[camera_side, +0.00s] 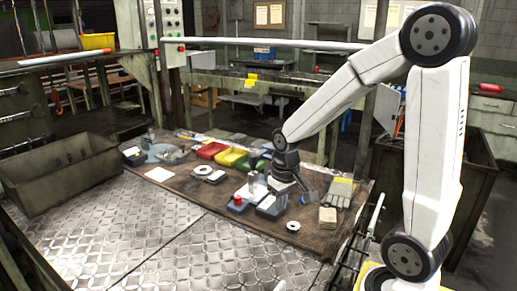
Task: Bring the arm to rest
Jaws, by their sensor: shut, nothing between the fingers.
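My white arm comes up from the lower right, bends at the top and reaches down to the left over the wooden bench top (180,199). My gripper (304,190) is at the end of the dark wrist, low over the right part of the bench. It is shut with nothing in it. The fingertips are small here, and I cannot tell whether they touch anything. A blue-grey box (271,207) is just left of and below the gripper, and a pair of gloves (341,192) lies to its right.
A tan block (328,217) and a white ring (293,226) lie in front. A red-buttoned box (237,203) is left. A grey metal trough (65,175) stands far left. The tread-plate floor (150,250) is clear.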

